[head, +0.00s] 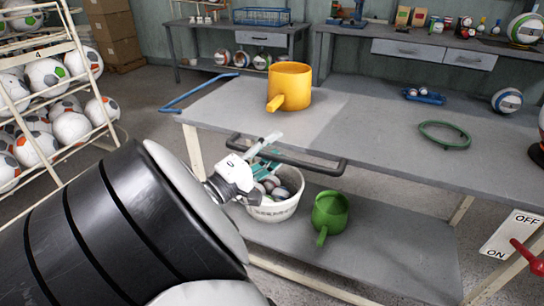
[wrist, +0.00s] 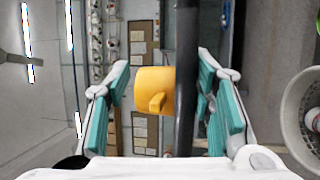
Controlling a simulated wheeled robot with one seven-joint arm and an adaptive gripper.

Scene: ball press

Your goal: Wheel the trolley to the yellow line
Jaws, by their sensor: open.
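The grey two-tier trolley (head: 370,150) has a pale frame, a blue bar (head: 195,90) at its left end and a dark handle bar (head: 320,162) along its near side. My gripper (head: 265,146) is at the left part of this dark bar, fingers open. In the wrist view the dark bar (wrist: 186,75) runs upright between the open teal-padded fingers of my gripper (wrist: 165,90), closer to the right finger. I cannot tell whether it touches that finger. No yellow line shows in either view.
A yellow pot (head: 290,84) stands on the trolley top. A white bucket of balls (head: 275,208) and a green can (head: 330,212) stand on the lower shelf. A ball rack (head: 62,70) is at left, with some bare floor between. An OFF/ON panel (head: 508,235) with a red lever is at right.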

